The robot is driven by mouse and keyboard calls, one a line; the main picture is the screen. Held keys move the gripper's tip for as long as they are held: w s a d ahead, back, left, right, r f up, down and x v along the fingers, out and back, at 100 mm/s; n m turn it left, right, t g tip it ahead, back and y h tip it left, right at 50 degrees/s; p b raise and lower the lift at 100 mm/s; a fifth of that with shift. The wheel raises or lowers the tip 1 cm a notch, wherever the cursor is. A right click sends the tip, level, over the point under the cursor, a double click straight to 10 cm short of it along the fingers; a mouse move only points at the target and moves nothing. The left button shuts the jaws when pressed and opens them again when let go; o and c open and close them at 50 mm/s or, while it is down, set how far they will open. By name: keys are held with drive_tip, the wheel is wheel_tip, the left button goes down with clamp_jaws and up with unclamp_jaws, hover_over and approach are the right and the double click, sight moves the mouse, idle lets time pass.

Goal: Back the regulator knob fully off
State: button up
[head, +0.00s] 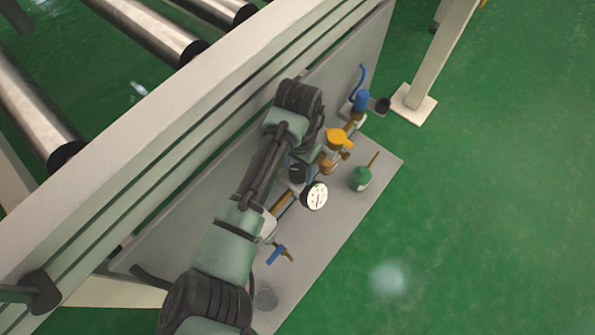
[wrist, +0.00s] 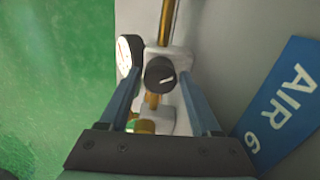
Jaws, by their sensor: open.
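The regulator knob (wrist: 158,73) is black with a white pointer line. It sits on a light regulator body (wrist: 178,60) in the middle of the wrist view. A black knob (head: 297,171) also shows in the head view, beside the white-faced gauge (head: 314,196). The gauge (wrist: 127,55) is left of the knob in the wrist view. My gripper (wrist: 160,82) is open, with one finger on each side of the knob as seen from the wrist. Contact cannot be told. My arm hides much of the gripper in the head view.
A brass pipe (wrist: 167,20) runs through the regulator. A blue AIR sign (wrist: 280,105) is close on the right. The conveyor rail (head: 170,140) lies left.

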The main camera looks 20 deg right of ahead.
drive_tip(key=shift+f, duration=0.55)
clamp_jaws()
drive_tip(key=shift+r+p, duration=0.2)
drive_tip(key=shift+p, duration=0.35)
